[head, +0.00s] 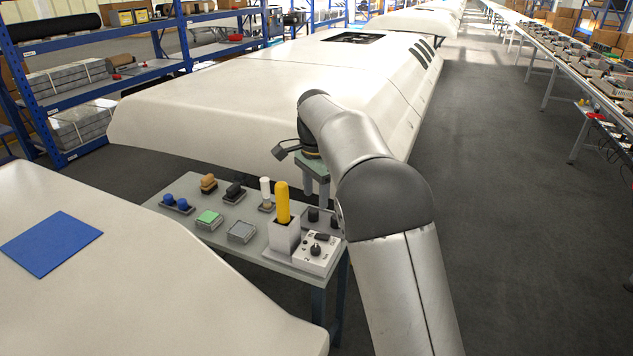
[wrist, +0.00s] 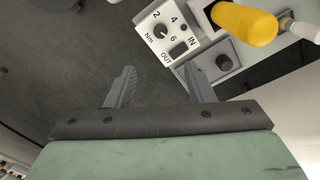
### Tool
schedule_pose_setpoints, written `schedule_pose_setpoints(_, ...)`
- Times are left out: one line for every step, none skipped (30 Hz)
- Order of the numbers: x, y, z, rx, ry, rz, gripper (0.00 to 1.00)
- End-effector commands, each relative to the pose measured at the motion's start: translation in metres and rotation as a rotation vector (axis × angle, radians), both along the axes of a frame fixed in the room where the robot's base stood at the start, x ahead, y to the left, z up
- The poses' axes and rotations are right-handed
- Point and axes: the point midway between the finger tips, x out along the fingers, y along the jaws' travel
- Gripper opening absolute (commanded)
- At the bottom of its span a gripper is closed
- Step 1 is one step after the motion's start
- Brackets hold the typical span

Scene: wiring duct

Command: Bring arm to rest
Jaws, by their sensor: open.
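My gripper (wrist: 158,88) shows in the wrist view with its two grey fingers apart and nothing between them. In the head view it hangs at the end of my arm, its fingers (head: 316,190) pointing down over the right back part of the small table (head: 262,262), partly hidden by my arm.
The table also carries blue knobs (head: 175,203), a tan piece (head: 208,182), a black piece (head: 234,190), a green button (head: 208,218) and a grey pad (head: 241,232). A large white body (head: 230,95) stands behind; another with a blue sheet (head: 52,245) is at left. The floor (head: 500,200) at right is clear.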

Motion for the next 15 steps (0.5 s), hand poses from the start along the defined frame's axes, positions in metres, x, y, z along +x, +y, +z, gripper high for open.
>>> schedule_pose_setpoints(-0.003,-0.006,0.003,0.003,0.0,0.007,0.48)
schedule_pose_setpoints(-0.007,-0.011,0.005,0.006,-0.001,0.018,0.48)
schedule_pose_setpoints(-0.014,-0.02,0.008,0.011,-0.001,0.038,0.48)
schedule_pose_setpoints(-0.022,-0.028,0.01,0.016,0.0,0.06,0.48)
schedule_pose_setpoints(-0.031,-0.037,0.013,0.022,-0.001,0.086,0.48)
schedule_pose_setpoints(-0.047,-0.051,0.016,0.03,-0.003,0.128,0.48)
schedule_pose_setpoints(-0.06,-0.062,0.017,0.035,-0.005,0.165,0.48)
schedule_pose_setpoints(-0.075,-0.072,0.019,0.04,-0.007,0.207,0.48)
schedule_pose_setpoints(-0.098,-0.086,0.019,0.044,-0.011,0.266,0.48)
schedule_pose_setpoints(-0.115,-0.096,0.017,0.047,-0.013,0.31,0.48)
schedule_pose_setpoints(-0.133,-0.104,0.016,0.05,-0.017,0.356,0.48)
schedule_pose_setpoints(-0.157,-0.115,0.012,0.05,-0.022,0.419,0.48)
schedule_pose_setpoints(-0.176,-0.122,0.008,0.049,-0.026,0.466,0.48)
schedule_pose_setpoints(-0.196,-0.129,0.004,0.047,-0.029,0.514,0.48)
schedule_pose_setpoints(-0.221,-0.137,-0.003,0.044,-0.032,0.576,0.48)
